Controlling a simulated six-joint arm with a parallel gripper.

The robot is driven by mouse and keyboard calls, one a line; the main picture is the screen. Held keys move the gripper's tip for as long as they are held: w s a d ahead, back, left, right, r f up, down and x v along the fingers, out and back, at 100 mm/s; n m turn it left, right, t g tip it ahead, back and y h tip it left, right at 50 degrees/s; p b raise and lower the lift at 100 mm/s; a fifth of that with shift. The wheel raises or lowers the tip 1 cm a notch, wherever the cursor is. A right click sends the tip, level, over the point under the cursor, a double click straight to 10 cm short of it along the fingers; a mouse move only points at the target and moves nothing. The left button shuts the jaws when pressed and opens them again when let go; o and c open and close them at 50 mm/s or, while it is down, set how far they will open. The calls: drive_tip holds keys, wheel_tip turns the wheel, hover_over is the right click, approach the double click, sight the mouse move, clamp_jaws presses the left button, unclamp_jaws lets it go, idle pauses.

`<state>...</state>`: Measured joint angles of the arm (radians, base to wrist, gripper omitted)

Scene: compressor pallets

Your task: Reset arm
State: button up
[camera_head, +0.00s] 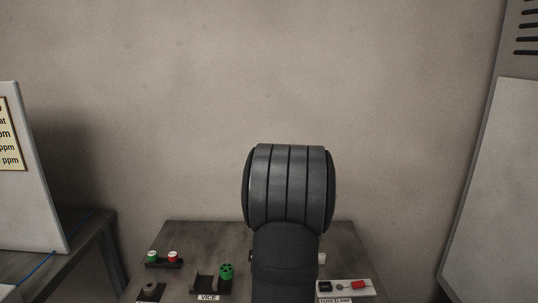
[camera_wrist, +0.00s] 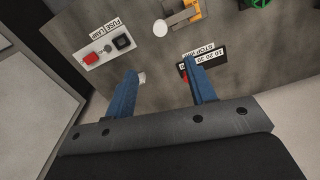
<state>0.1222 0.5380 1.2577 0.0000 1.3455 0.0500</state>
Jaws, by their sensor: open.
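My gripper (camera_wrist: 166,82) shows in the wrist view with its two blue fingers spread apart. Nothing is held between them. The fingers reach over a grey table (camera_wrist: 217,58), and the right finger overlaps a black panel (camera_wrist: 213,58) with upside-down lettering. In the head view my dark arm rises in front of the table (camera_head: 205,236) and hides its middle; the gripper itself does not show there.
A white FUSE LAMP plate (camera_wrist: 104,47) with a red part and a black part is left of the fingers. The VICE fixture (camera_head: 207,284), a green wheel (camera_head: 226,270) and green and red buttons (camera_head: 163,259) stand left of my arm. An orange part (camera_wrist: 183,12) lies beyond the fingers.

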wheel_tip(320, 180, down, 17)
drive_tip(key=shift+f, duration=0.2)
drive_tip(key=shift+w+f+n, duration=0.1)
drive_tip(key=shift+w+n, duration=0.05)
drive_tip(key=shift+n, duration=0.15)
drive_tip(key=n, duration=0.2)
drive_tip(key=w+n, duration=0.1)
drive_tip(key=n, duration=0.1)
drive_tip(key=shift+a, duration=0.1)
wheel_tip(320, 180, up, 17)
drive_tip(key=w+a+f+h, duration=0.2)
drive_tip(key=a+f, duration=0.5)
drive_tip(key=a, duration=0.5)
drive_tip(key=shift+w+a+n+h, duration=0.2)
drive_tip(key=shift+a+n+h, duration=0.1)
drive_tip(key=shift+h, duration=0.1)
drive_tip(key=s+d+r+y, duration=0.25)
drive_tip(key=d+r, duration=0.45)
drive_tip(key=d, duration=0.5)
wheel_tip(320, 180, down, 6)
drive_tip(key=shift+d+f, duration=0.2)
drive_tip(key=shift+d, duration=0.1)
